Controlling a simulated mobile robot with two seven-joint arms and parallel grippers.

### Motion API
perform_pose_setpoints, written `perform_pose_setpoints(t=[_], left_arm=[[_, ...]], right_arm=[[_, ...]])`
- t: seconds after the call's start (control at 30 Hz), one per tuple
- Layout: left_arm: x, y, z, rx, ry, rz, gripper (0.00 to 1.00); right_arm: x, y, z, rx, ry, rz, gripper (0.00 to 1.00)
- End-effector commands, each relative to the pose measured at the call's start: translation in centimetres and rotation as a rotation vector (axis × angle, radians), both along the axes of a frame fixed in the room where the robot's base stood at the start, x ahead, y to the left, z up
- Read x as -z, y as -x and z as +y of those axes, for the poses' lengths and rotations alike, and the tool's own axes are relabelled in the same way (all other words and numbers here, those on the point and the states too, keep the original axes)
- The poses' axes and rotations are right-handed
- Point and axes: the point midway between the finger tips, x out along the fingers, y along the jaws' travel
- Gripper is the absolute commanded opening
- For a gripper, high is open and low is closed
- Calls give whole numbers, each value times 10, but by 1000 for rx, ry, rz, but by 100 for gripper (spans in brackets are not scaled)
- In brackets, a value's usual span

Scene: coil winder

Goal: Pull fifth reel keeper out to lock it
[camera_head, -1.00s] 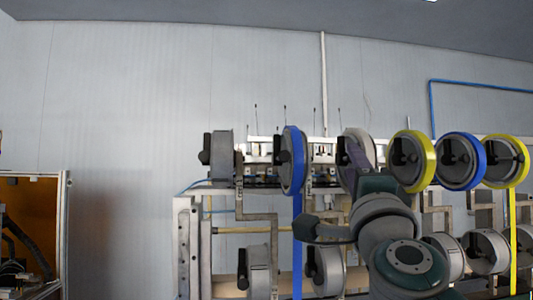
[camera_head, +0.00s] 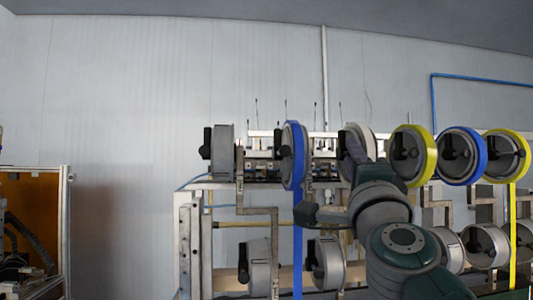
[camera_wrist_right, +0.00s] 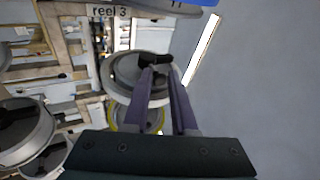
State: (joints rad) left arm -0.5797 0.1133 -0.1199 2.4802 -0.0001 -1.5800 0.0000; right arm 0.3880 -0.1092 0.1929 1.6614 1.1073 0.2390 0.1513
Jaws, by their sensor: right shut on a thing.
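My right gripper (camera_wrist_right: 161,78) is shut on a black reel keeper (camera_wrist_right: 149,59) at the hub of a grey reel (camera_wrist_right: 120,74) in the right wrist view. In the head view my right gripper (camera_head: 357,158) reaches up to the third reel from the left in the upper row, a pale one (camera_head: 366,136). My left gripper is not in view.
Blue reels (camera_head: 293,157) and yellow-rimmed reels (camera_head: 427,156) with black keepers flank it closely. A lower row of grey reels (camera_head: 329,263) sits beneath on the frame. The wall at left is clear.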

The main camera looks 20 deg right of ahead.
Motion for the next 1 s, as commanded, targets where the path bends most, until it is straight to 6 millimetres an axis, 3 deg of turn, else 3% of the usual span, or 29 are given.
perform_pose_setpoints(t=[1.0], left_arm=[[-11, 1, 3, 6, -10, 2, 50]], right_arm=[[-1, 23, 6, -1, 1, -2, 0]])
